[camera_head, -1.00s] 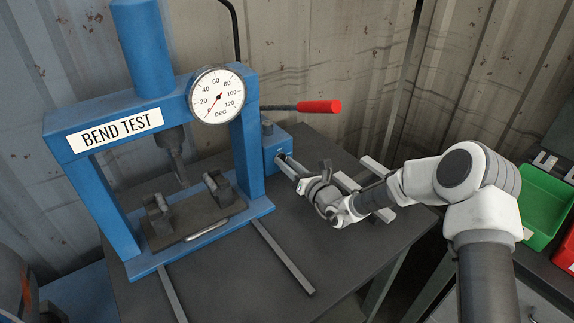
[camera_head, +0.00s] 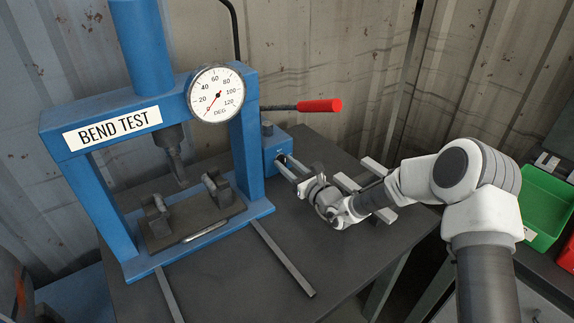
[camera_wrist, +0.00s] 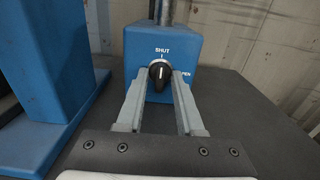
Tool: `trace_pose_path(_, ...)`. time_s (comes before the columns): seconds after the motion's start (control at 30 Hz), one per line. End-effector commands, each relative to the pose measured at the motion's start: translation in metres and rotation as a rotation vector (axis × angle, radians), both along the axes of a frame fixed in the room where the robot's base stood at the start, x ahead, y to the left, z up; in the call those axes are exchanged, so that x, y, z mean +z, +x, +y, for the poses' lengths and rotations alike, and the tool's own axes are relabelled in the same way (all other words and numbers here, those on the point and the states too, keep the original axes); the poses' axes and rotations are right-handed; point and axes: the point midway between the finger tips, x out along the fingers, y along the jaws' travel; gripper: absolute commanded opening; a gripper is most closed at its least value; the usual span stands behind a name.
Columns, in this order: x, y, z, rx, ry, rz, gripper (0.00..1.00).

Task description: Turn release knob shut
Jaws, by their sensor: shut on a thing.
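The release knob (camera_wrist: 158,74) is black with a white pointer line, on the front of a blue block (camera_wrist: 187,42). In the wrist view its pointer stands about upright, towards the word SHUT above it. The OPEN label to the right is partly hidden by a finger. My gripper (camera_wrist: 158,76) is shut on the knob, with one grey finger on each side. In the head view my gripper (camera_head: 283,163) reaches to the block (camera_head: 280,143) from the right; the knob is small and dark there.
The blue bend-test press (camera_head: 103,128) with its dial (camera_head: 216,94) stands left of the block. A red-handled lever (camera_head: 319,105) sticks out above my gripper. Grey bars (camera_head: 282,258) lie on the dark table (camera_head: 235,288). A green bin (camera_head: 545,205) is at the right.

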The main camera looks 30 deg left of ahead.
Motion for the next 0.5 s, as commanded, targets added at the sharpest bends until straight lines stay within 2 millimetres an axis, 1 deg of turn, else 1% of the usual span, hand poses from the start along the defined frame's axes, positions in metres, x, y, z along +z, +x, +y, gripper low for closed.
trace_pose_path(0.13, -0.0004, 0.0, -0.0004, 0.0, -0.001, 0.0, 0.0)
trace_pose_path(0.17, -0.0004, 0.0, -0.0004, 0.0, -0.001, 0.0, 0.41)
trace_pose_path(0.2, -0.0004, 0.0, -0.0004, 0.0, -0.001, 0.0, 0.44)
trace_pose_path(0.5, -0.0001, -0.0009, -0.0026, 0.0, -0.001, 0.0, 0.44)
